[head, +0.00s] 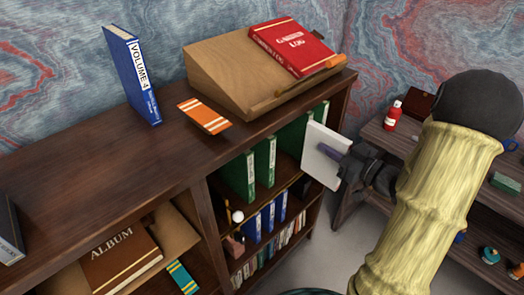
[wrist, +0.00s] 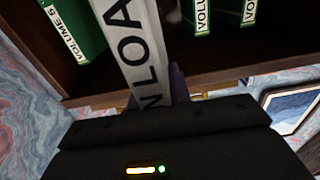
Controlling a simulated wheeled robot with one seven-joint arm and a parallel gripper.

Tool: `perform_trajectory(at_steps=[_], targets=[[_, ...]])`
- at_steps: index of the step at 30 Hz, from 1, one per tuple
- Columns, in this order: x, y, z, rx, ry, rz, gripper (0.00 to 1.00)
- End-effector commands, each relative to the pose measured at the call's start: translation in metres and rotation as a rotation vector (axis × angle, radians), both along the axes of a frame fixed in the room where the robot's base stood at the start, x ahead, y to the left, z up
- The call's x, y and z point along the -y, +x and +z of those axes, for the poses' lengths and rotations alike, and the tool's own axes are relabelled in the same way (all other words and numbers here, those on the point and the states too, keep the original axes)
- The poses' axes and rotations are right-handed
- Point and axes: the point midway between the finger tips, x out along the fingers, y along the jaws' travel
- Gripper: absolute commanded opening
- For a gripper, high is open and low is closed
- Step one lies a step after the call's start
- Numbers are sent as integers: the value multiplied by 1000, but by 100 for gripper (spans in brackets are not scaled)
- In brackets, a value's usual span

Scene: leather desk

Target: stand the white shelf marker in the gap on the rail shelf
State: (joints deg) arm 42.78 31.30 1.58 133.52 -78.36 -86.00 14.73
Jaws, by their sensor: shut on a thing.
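My gripper (head: 338,155) is shut on the white shelf marker (head: 322,157), a flat white slab held in front of the bookcase's right end. In the wrist view the marker (wrist: 132,42) shows large black letters, partly cut off, and leans to the left. The rail shelf (head: 285,185) holds several green volumes (head: 265,160) and has a thin rail at its front. In the wrist view a green volume (wrist: 70,32) stands left of the marker and two more (wrist: 203,15) stand right of it, with a dark gap between, partly hidden by the marker. Contact with the shelf cannot be told.
A blue book (head: 130,72), an orange striped book (head: 204,116) and a sloped wooden stand (head: 225,70) with a red log (head: 292,46) are on top. A side shelf (head: 390,140) is at right.

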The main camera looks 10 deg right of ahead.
Motion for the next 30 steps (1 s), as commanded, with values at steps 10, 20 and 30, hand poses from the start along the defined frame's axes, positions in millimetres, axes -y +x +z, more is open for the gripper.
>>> perform_trajectory(at_steps=[10, 20, 30], targets=[[-41, 57, 1, 3, 1, 0, 0], [-83, 114, 0, 2, 1, 0, 0], [-109, 153, -21, -4, 3, -5, 0]])
